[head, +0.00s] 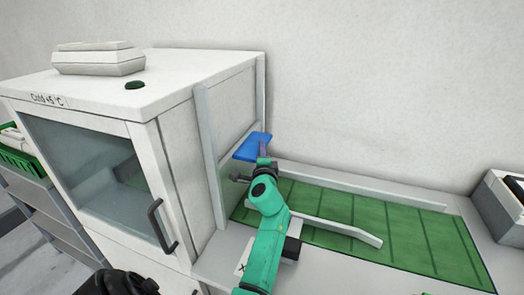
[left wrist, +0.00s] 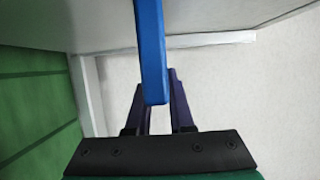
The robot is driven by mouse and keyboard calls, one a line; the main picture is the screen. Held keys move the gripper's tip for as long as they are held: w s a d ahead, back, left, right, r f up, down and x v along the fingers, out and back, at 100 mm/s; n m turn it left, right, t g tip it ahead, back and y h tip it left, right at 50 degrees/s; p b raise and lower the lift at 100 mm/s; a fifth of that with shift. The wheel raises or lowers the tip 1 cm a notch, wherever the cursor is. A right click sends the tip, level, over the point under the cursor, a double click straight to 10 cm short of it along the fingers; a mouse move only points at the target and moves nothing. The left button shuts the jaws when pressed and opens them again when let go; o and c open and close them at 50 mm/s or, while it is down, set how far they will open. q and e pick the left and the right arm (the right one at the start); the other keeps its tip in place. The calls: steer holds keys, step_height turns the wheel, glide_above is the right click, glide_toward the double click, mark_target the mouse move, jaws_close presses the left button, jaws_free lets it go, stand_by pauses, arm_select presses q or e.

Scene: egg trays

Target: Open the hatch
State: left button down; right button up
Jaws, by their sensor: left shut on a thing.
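The white cold cabinet (head: 166,84) stands at the left, with two upright grey rails on its right side. A grey-white side panel (head: 228,115) lies between the rails, above the green belt. A blue plate (head: 251,146) sticks out from that side, low between the rails. My left gripper (head: 264,150) is at the blue plate. In the left wrist view the blue plate (left wrist: 151,50) shows edge-on between the dark fingers of my left gripper (left wrist: 158,88), which are shut on it. How the plate joins the panel is hidden. My right gripper is not in view.
A green belt (head: 402,226) with pale side rails and a slanted guide bar (head: 340,229) runs to the right. A closed egg box (head: 98,60) and a dark green button (head: 135,85) are on the cabinet top. The cabinet's glass door (head: 85,160) is shut.

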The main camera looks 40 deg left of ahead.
arm_select(q)
steer(key=shift+a, duration=0.1)
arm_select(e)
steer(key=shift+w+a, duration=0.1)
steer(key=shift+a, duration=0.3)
arm_select(q)
steer(key=shift+r, duration=0.1)
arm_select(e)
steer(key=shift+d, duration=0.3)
